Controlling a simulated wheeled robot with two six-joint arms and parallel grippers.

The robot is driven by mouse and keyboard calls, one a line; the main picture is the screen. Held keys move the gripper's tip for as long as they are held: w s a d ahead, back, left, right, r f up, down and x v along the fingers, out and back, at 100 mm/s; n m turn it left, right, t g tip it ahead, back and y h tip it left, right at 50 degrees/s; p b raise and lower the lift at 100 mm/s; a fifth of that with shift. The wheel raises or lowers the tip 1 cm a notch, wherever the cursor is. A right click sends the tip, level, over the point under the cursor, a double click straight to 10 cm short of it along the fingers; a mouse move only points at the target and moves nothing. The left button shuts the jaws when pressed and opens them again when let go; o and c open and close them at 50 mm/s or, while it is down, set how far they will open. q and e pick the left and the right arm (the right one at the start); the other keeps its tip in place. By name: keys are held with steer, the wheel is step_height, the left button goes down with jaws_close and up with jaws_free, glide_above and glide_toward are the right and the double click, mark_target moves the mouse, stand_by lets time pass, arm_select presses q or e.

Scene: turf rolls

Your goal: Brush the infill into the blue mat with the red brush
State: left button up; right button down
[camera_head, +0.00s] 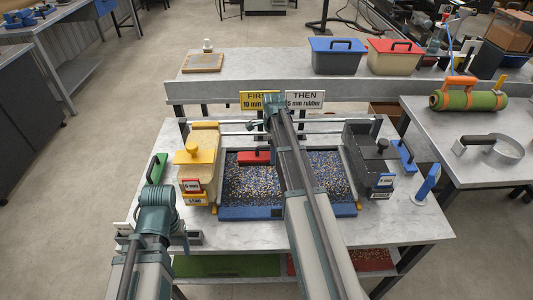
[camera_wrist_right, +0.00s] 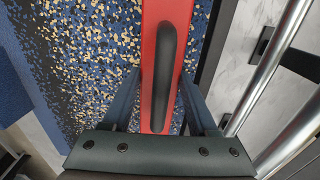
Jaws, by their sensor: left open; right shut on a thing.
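The blue mat (camera_head: 250,212) lies on the grey table, covered with dark, blue and tan speckled infill (camera_head: 248,184). In the right wrist view the tan grains (camera_wrist_right: 105,70) are dense near the brush and thin out to the left. The red brush (camera_head: 262,156) lies across the mat's far part, partly hidden by my right arm. My right gripper (camera_wrist_right: 158,92) is shut on the red brush (camera_wrist_right: 150,20), its fingers on either side of the black handle. My left gripper (camera_head: 158,200) is open at the table's front left, away from the mat; its fingertips are hard to make out.
FIRST and THEN signs (camera_head: 303,99) stand behind. A metal rail crosses behind the mat.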

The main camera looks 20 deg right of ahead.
steer(key=shift+s+d, duration=0.85)
steer(key=shift+d, duration=1.1)
steer(key=shift+s+d, duration=0.85)
steer(key=shift+d, duration=1.15)
steer(key=shift+s+d, duration=0.85)
steer(key=shift+d, duration=1.1)
steer(key=shift+a, duration=0.1)
steer(key=shift+w+a, duration=0.35)
steer(key=shift+a, duration=0.35)
steer(key=shift+w+a, duration=0.3)
steer(key=shift+a, duration=0.4)
steer(key=shift+s+d, duration=0.35)
steer(key=shift+d, duration=0.4)
steer(key=shift+s+d, duration=0.3)
steer(key=shift+d, duration=0.45)
